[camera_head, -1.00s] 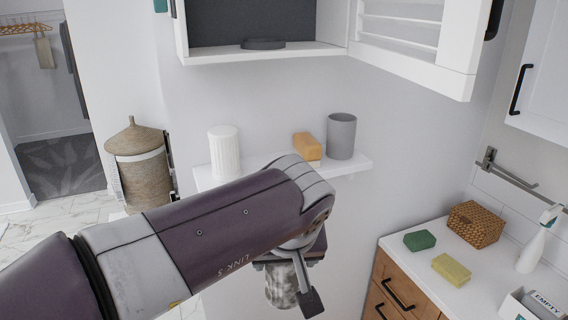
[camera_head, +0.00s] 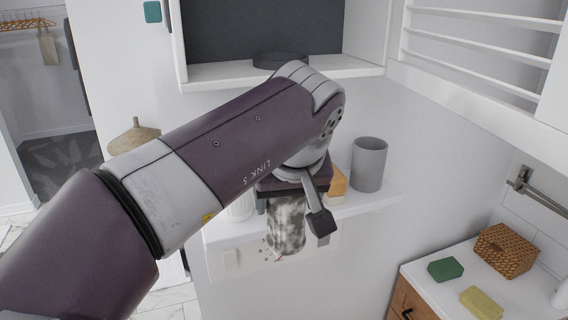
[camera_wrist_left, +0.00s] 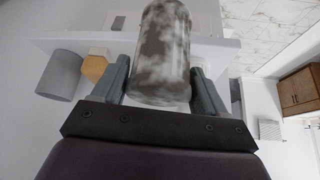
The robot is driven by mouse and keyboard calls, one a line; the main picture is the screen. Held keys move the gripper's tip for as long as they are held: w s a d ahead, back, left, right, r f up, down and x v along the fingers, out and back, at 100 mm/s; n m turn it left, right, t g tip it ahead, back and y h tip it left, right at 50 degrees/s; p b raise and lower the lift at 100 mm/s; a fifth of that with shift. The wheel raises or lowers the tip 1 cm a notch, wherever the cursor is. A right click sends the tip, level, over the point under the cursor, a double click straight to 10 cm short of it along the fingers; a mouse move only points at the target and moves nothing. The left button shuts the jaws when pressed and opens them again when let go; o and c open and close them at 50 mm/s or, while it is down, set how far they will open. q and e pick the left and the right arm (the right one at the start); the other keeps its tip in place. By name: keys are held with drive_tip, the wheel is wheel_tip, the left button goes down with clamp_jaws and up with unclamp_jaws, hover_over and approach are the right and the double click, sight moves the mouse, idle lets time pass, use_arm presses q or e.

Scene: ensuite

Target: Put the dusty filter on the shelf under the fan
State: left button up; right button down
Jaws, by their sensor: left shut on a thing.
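The dusty filter (camera_head: 287,226) is a cylinder mottled grey and white. My left gripper (camera_head: 294,208) is shut on it and holds it upright in front of the wall shelf. In the left wrist view the filter (camera_wrist_left: 164,50) sits between the two fingers. The white shelf (camera_head: 376,198) is a narrow board on the wall; my arm and the filter hide part of it. Above it is an open white housing (camera_head: 225,73) with a dark back; I cannot tell whether this is the fan. My right gripper is not in view.
On the shelf stand a grey cup (camera_head: 369,165), an orange block (camera_head: 337,185) and a partly hidden white ribbed cup (camera_head: 240,207). A slatted white door (camera_head: 480,95) hangs open at upper right. A counter (camera_head: 436,284) with sponges and a basket is at lower right.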

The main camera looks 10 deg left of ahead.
use_arm(q)
drive_tip(key=w+a+p, duration=0.1)
drive_tip(key=w, duration=0.2)
drive_tip(key=w+a+p, duration=0.1)
drive_tip(key=w, duration=0.2)
drive_tip(key=w+a+p, duration=0.1)
drive_tip(key=w, duration=0.2)
drive_tip(key=shift+a+f, duration=0.15)
drive_tip(key=shift+a, duration=0.05)
drive_tip(key=shift+w+f, duration=0.1)
drive_tip(key=shift+f, duration=0.05)
drive_tip(key=o, duration=0.8)
drive_tip(key=shift+s+f, duration=0.1)
drive_tip(key=shift+s, duration=0.2)
drive_tip(key=shift+w, duration=0.15)
